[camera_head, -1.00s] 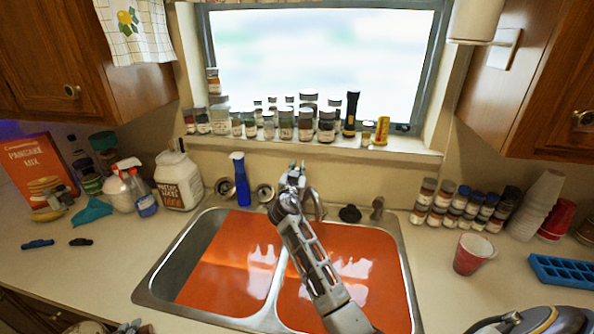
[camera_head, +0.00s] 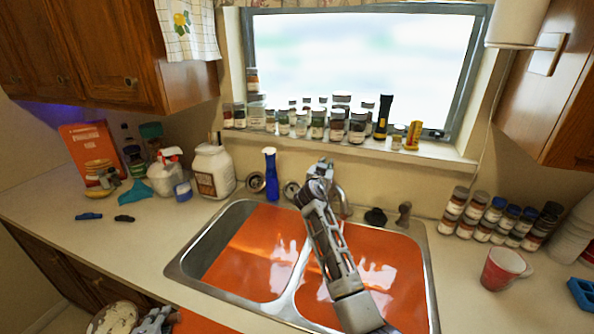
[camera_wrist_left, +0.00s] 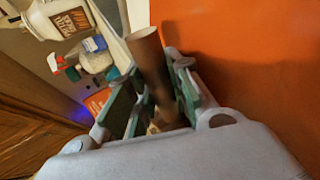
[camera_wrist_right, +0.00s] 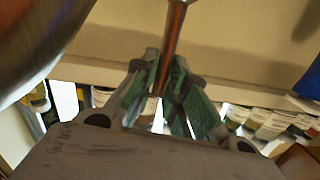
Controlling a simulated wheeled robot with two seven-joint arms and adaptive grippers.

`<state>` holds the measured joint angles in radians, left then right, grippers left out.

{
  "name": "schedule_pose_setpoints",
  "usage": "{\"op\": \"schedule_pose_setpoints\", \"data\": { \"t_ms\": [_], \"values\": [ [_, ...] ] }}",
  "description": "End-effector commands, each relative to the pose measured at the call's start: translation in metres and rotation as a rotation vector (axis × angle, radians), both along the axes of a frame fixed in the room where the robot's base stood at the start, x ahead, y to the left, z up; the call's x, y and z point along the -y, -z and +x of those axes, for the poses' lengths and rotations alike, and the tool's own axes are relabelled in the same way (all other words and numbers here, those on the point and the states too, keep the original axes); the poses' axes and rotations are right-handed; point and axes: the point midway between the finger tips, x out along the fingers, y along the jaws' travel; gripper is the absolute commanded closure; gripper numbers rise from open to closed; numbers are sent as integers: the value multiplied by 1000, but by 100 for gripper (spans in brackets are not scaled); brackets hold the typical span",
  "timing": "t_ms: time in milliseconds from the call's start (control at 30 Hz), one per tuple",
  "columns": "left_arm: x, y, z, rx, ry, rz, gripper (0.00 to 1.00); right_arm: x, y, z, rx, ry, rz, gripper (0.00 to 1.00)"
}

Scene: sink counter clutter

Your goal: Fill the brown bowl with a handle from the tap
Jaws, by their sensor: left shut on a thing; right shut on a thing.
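The brown bowl's handle is a brown, tube-like shape (camera_wrist_left: 148,52) between the fingers of my left gripper (camera_wrist_left: 158,105). In the head view, my left gripper (camera_head: 158,322) is low at the bottom edge, in front of the counter. A round, pale, brown-mottled shape (camera_head: 113,318) beside it looks like the bowl, cut off by the frame; its inside cannot be made out. My right gripper (camera_head: 322,170) is at the tap (camera_head: 343,203) behind the sink. It is shut on a thin metal rod (camera_wrist_right: 173,40), apparently the tap's lever. No water stream is visible.
The double sink (camera_head: 250,260) has orange basins, and my right arm crosses it. A red cup (camera_head: 503,270) and several spice jars (camera_head: 500,222) stand right. The left front counter is mostly clear.

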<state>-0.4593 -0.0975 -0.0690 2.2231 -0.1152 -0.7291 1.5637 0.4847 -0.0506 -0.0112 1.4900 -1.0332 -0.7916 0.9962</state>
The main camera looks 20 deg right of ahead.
Motion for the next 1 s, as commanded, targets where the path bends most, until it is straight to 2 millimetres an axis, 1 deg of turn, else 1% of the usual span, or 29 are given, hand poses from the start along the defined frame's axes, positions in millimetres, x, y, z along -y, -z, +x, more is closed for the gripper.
{"op": "schedule_pose_setpoints", "data": {
  "t_ms": [67,200,567,600,700,733,1000],
  "values": [
    [0,-5,1,4,1,1,100,1,-3,5,-20,1,14,100],
    [0,-9,1,4,1,1,100,2,-5,6,-49,0,27,100],
    [0,-8,1,3,1,1,100,2,-4,7,-55,-2,29,100],
    [0,-8,1,3,1,1,100,2,-4,7,-55,-2,29,81],
    [0,-8,1,3,1,1,100,2,-4,7,-55,-2,29,68],
    [0,-8,1,3,1,1,100,2,-4,7,-55,-2,29,65],
    [0,-8,1,4,1,1,100,2,-4,7,-56,-2,29,65]
  ]
}}
